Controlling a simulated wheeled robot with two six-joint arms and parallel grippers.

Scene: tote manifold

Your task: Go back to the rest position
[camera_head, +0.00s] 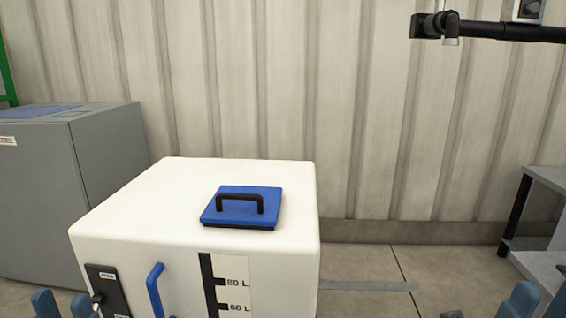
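My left gripper (63,304) shows only as two blue fingertips at the bottom left edge. They stand apart with a gap between them, and I see nothing held there. My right gripper (538,303) shows as blue fingertips at the bottom right edge, also apart and with nothing visible between them. The rest of both grippers is cut off by the frame.
A white tank (140,205) stands ahead, with a blue lid (265,192) with a black handle on top. Its front has a black panel (105,285), a blue handle (155,290) and a level scale (228,290). A grey cabinet (110,150) stands left, a grey shelf (545,180) right.

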